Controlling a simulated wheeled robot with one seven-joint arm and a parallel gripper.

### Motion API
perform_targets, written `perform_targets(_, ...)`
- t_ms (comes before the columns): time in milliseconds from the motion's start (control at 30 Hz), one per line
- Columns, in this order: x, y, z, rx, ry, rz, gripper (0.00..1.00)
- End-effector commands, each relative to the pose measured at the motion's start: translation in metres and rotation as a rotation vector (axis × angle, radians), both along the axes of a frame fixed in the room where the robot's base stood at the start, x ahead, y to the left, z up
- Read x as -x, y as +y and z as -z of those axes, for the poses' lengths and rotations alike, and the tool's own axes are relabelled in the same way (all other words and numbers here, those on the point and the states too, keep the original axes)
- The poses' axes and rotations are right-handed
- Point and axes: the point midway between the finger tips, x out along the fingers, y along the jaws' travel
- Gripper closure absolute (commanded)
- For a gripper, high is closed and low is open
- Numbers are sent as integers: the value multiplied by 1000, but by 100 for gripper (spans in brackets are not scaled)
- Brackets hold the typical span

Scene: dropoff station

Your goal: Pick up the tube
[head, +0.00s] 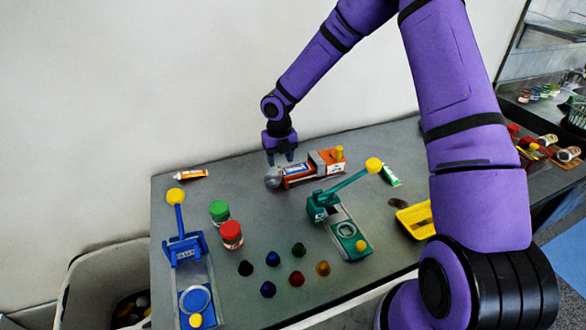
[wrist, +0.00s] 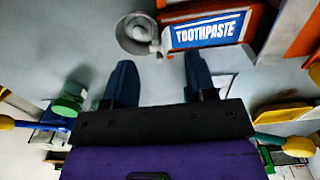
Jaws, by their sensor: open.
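Two tubes lie on the grey table in the head view. An orange and white tube (head: 191,175) is at the back left edge, and a green and white tube (head: 391,175) is at the right, beyond the yellow-knobbed lever. I cannot tell which one is meant. My gripper (head: 281,160) is open and empty, pointing down between them, just above the left end of an orange toothpaste device (head: 328,163). In the wrist view my open fingers (wrist: 160,78) are in front of its "TOOTHPASTE" label (wrist: 208,31) and a grey round cup (wrist: 130,37). I cannot make out either tube clearly there.
A blue lever press (head: 184,250) stands at the left, a green one (head: 318,207) at centre right. Green-lidded (head: 219,211) and red-lidded (head: 232,235) jars and several small coloured cones stand between. A yellow tray (head: 415,219) is at the right; a bin (head: 90,265) is below left.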

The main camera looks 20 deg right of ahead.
Motion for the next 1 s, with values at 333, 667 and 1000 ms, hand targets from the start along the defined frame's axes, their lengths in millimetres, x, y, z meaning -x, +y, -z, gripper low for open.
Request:
perform_targets(333,0,2,39,0,1,-1,49)
perform_targets(667,0,1,38,0,1,0,86)
perform_targets(1000,0,1,38,0,1,0,93)
